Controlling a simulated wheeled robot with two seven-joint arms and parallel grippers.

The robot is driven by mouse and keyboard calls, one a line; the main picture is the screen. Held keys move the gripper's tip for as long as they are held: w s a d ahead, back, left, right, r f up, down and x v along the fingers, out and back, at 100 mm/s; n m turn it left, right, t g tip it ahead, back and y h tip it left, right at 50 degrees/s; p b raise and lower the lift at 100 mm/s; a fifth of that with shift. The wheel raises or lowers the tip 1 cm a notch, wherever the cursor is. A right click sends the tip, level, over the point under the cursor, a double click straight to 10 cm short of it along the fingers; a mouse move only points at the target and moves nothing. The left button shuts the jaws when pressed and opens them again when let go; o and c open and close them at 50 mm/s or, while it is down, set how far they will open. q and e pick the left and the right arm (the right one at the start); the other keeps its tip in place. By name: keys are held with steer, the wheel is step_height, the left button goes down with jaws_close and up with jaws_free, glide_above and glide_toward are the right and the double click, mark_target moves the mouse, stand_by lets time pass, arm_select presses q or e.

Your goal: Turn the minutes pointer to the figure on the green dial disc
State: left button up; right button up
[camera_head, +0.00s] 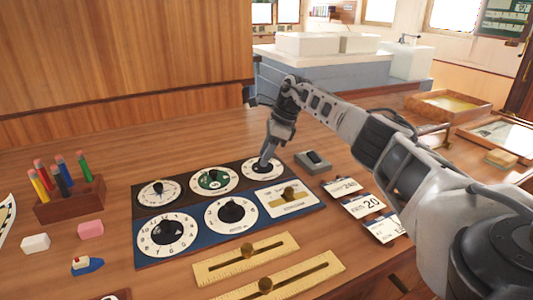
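A panel (184,191) of dials lies on the wooden desk, with white dial faces and black pointers. The top middle dial (213,180) has a green disc in its centre; its figure is too small to read. The top right dial (275,173) is partly hidden by my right gripper (264,163), whose fingertips point down at its centre. I cannot tell whether they touch or hold its pointer. Other dials are at top left (159,191), bottom left (167,233) and bottom middle (231,213). No readable label shows which is the minutes pointer. My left gripper is out of view.
A brass slider (288,198) fills the panel's lower right. Two brass rulers (246,259) lie in front. A grey switch box (313,162) and number cards (362,205) are to the right. A pencil block (70,201), erasers and a toy boat (87,265) are left.

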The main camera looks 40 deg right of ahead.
stand_by(0.3)
steer(key=v, duration=1.5)
steer(key=shift+r, duration=0.4)
steer(key=shift+s+d, duration=0.1)
steer(key=shift+s, duration=0.05)
